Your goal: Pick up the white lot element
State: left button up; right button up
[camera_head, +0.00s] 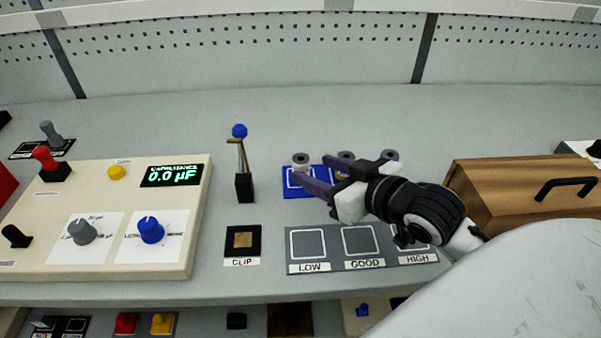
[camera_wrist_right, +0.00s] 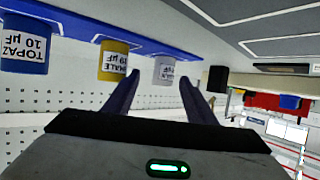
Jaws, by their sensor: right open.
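The white lot element (camera_head: 301,160) stands at the left end of the blue tray (camera_head: 291,191) in the head view. In the right wrist view the picture is upside down, and the white element (camera_wrist_right: 164,69) with its printed label shows between the fingertips. My right gripper (camera_head: 298,170) reaches in from the right, open, with its two dark purple fingers spread at the white element. Whether either finger touches it, I cannot tell. The gripper also shows in the wrist view (camera_wrist_right: 160,80). My left gripper is not in view.
A yellow element (camera_wrist_right: 115,62) and a blue Topaz element (camera_wrist_right: 27,50) stand beside the white one. A LOW/GOOD/HIGH board (camera_head: 335,265) lies in front. A clip stand with blue ball (camera_head: 240,131) is to the left, a wooden box (camera_head: 510,180) to the right.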

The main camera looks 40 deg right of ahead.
aim_at(307, 169)
jog(key=x, duration=0.5)
jog(key=shift+w+a+f, duration=0.1)
jog(key=shift+w+a, duration=0.05)
jog(key=shift+a, duration=0.25)
jog(key=c, duration=1.1)
